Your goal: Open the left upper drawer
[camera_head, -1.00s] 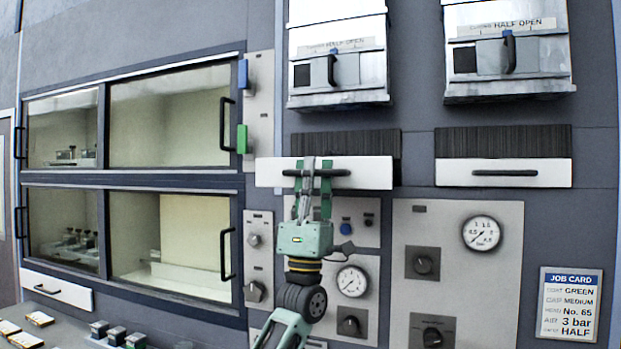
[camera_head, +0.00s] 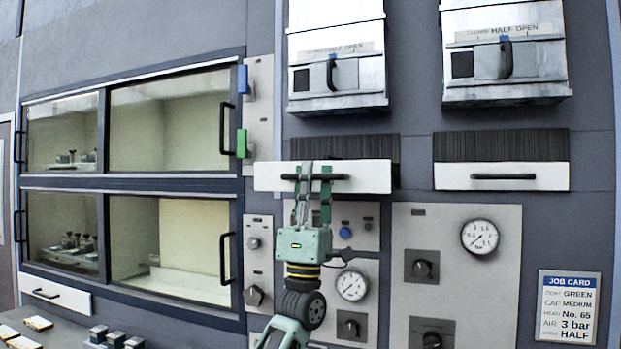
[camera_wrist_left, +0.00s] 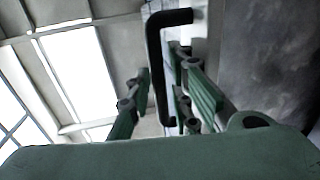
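The left upper drawer (camera_head: 264,177) is a white panel with a horizontal black bar handle (camera_head: 339,177). It stands out from the wall, shifted left of the dark ribbed strip behind it. My left gripper (camera_head: 312,178) is at the handle, reaching up from below. In the left wrist view the handle (camera_wrist_left: 160,75) runs between the two green fingers (camera_wrist_left: 158,85). Gaps show beside the bar, so the fingers look open around it. Part of the handle is hidden by the fingers in the head view. My right gripper is not in view.
A similar white drawer (camera_head: 548,176) to the right sits flush under its ribbed strip (camera_head: 500,146). Below are panels with knobs and gauges (camera_head: 352,284), close to my arm. Glass-fronted cabinets (camera_head: 170,120) are at the left. A job card (camera_head: 568,308) hangs lower right.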

